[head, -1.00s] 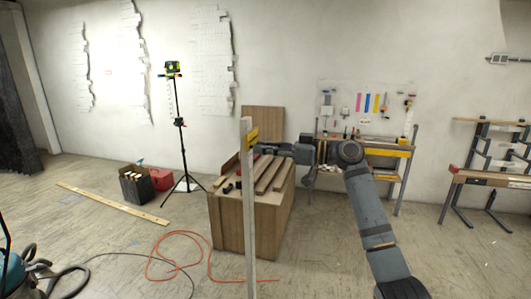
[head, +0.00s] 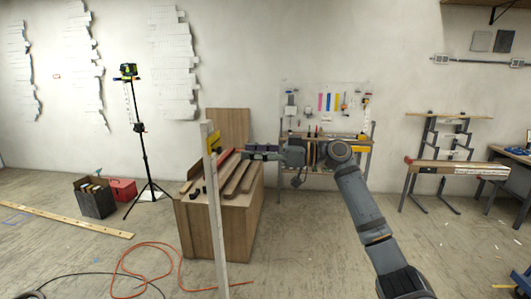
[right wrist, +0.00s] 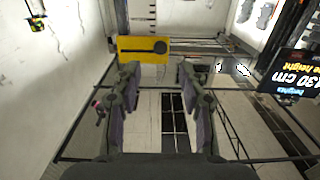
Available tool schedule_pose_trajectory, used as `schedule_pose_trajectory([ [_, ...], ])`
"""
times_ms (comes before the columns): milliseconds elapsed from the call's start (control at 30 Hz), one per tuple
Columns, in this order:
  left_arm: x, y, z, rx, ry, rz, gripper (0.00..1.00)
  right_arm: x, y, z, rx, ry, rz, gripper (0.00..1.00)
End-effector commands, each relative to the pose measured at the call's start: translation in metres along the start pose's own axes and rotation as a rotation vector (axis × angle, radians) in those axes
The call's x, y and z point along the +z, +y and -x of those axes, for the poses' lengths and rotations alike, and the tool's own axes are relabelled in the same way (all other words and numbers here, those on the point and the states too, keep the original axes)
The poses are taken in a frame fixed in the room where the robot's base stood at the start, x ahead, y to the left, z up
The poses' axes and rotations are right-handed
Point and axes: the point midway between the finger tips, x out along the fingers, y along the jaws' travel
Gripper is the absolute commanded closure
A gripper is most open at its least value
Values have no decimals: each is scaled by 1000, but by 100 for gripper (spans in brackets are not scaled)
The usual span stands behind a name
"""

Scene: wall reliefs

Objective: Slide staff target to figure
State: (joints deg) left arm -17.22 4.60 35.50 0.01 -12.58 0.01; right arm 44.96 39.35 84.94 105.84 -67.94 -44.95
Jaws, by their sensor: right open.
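The staff (head: 217,220) is a pale upright pole left of centre in the head view. Its yellow target (head: 213,142) sits near the top of the pole. In the right wrist view the target is a yellow plate (right wrist: 130,49) with a black mark, beyond the fingertips and a little left of centre. My right gripper (head: 245,152) is to the right of the target in the head view, with a visible gap. Its fingers (right wrist: 157,72) are apart and nothing is between them. My left gripper is not in view.
A black sign (right wrist: 290,78) reads 130 cm, upside down. A wooden bench (head: 240,215) stands behind the staff. A tripod with a device (head: 129,72) is at left. White reliefs (head: 178,65) hang on the wall. An orange hose (head: 150,262) lies on the floor.

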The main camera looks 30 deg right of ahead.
Motion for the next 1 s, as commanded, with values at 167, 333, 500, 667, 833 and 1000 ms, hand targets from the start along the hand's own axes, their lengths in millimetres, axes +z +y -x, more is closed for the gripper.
schedule_pose_trajectory([
  [167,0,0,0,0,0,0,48,1,1,36,2,-5,1,58],
  [333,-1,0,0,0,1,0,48,0,0,50,0,0,0,58],
  [500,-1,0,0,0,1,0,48,0,0,51,-1,1,1,58],
  [667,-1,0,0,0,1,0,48,0,0,51,-1,1,1,58],
  [833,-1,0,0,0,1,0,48,1,0,51,1,0,-2,58],
  [1000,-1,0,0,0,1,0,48,53,32,45,97,-44,-102,58],
])
